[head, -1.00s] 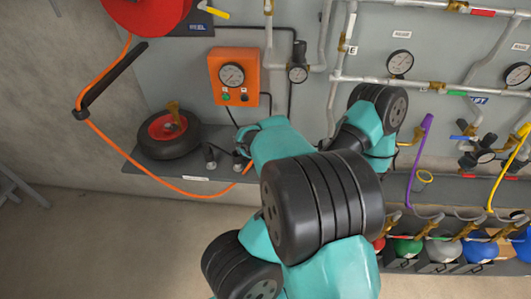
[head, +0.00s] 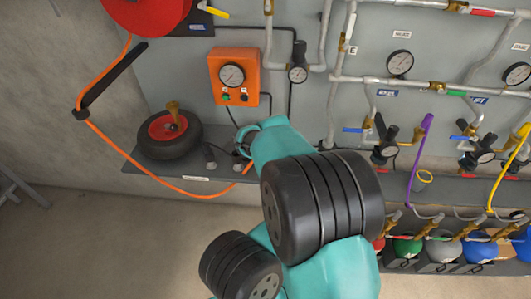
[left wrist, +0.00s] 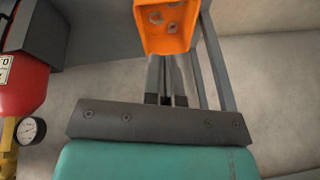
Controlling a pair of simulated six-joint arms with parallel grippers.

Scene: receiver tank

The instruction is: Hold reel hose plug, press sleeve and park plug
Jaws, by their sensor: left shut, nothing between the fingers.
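The orange reel hose (head: 160,172) runs from the red reel (head: 147,12) down the left side and along the shelf to the right. Its end goes behind a teal link of my arm, so I cannot see a plug or sleeve there. In the left wrist view my left gripper (left wrist: 166,75) has its grey fingers together with nothing held. An orange part (left wrist: 166,25) with round marks shows at the top of that view; I cannot tell what it belongs to. The left gripper cannot be made out in the head view. My right gripper is not in view.
An orange gauge box (head: 233,77) hangs on the panel. A black wheel (head: 170,140) with a brass fitting rests on the shelf. Pipes and gauges (head: 400,63) fill the right. A purple hose (head: 419,150) hangs there. A red vessel (left wrist: 25,85) stands left in the wrist view.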

